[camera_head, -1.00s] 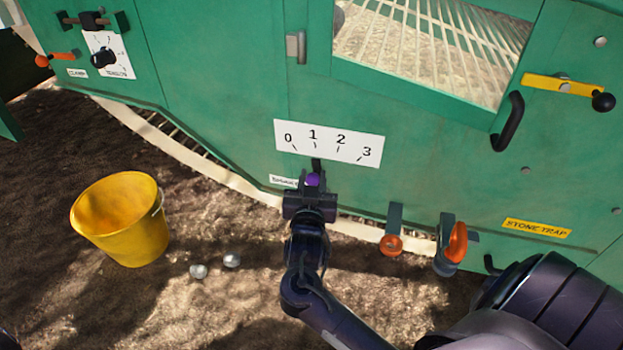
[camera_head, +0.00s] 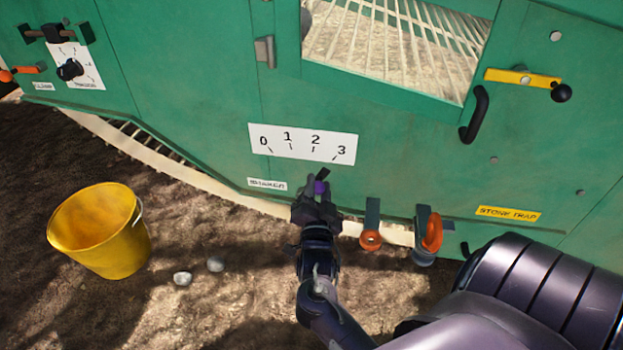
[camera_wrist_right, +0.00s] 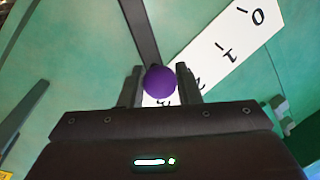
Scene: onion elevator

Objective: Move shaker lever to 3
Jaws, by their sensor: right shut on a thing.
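The shaker lever is a dark bar (camera_head: 323,173) with a purple knob (camera_head: 320,187) below the white scale plate (camera_head: 290,150) marked 0 to 3. The bar leans up to the right, its upper end near the tick of 3. My right gripper (camera_head: 319,190) is shut on the purple knob. In the right wrist view, the knob (camera_wrist_right: 160,80) sits between the two fingers (camera_wrist_right: 159,84), the bar (camera_wrist_right: 140,30) runs up from it, and the 3 on the plate (camera_wrist_right: 215,52) is partly hidden. My left gripper is out of view.
Two orange-handled latches (camera_head: 371,239) (camera_head: 432,232) are close to the right of my right gripper. A black handle (camera_head: 475,115) and a yellow stone trap lever (camera_head: 522,78) are further right. A yellow bucket (camera_head: 100,232) stands on the ground at left.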

